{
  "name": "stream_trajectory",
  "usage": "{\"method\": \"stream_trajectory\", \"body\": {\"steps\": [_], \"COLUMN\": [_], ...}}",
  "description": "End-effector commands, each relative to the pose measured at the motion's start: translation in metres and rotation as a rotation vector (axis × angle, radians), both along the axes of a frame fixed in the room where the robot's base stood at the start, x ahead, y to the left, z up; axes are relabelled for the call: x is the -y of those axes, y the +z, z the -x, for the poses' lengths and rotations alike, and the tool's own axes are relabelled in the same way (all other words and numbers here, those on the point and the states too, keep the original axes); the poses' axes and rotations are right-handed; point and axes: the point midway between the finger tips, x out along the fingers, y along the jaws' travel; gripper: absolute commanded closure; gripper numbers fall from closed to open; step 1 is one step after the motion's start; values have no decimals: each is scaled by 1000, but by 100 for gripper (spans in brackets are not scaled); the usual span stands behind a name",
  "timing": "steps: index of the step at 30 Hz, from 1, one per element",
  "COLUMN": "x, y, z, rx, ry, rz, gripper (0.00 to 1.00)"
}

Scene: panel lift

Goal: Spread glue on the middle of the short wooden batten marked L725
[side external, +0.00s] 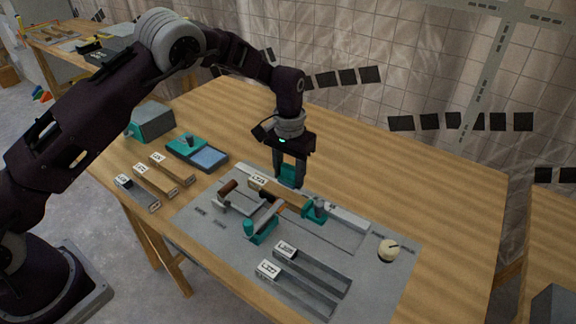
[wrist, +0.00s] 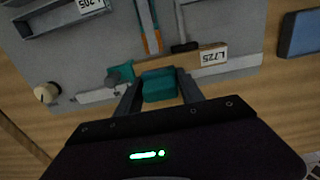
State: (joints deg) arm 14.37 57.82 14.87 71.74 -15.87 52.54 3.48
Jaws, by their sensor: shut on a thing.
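The wooden batten marked L725 (side external: 285,194) lies on the grey work mat, under and just in front of my gripper. Its white label is at its left end in the side view. In the wrist view the batten (wrist: 185,60) runs past the fingertips, with the label at its right end. My gripper (side external: 289,173) points down and is shut on a teal block-shaped tool (wrist: 158,84), which also shows in the side view (side external: 290,174). The tool is over or beside the batten's middle; I cannot tell whether it touches. Its underside and any glue are hidden.
Teal clamp parts (side external: 318,209) stand by the batten's right end, with another teal-ended tool (side external: 260,226) in front. A teal tray with a blue pad (side external: 208,158) is at left, near several labelled pieces (side external: 172,168). A cream knob (side external: 388,250) sits at right. The table's back right is clear.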

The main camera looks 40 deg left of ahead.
Motion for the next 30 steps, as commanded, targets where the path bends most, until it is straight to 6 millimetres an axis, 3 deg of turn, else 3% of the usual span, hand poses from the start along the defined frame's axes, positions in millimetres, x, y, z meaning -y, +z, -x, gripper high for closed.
{"method": "stream_trajectory", "body": {"steps": [13, 15, 30], "x": [-1, -9, -54], "y": [-46, -45, -46], "z": [0, 0, 0], "rx": [-1, 1, 1], "ry": [1, 3, 2], "rz": [-1, 0, -1], "gripper": [87, 99, 99]}}
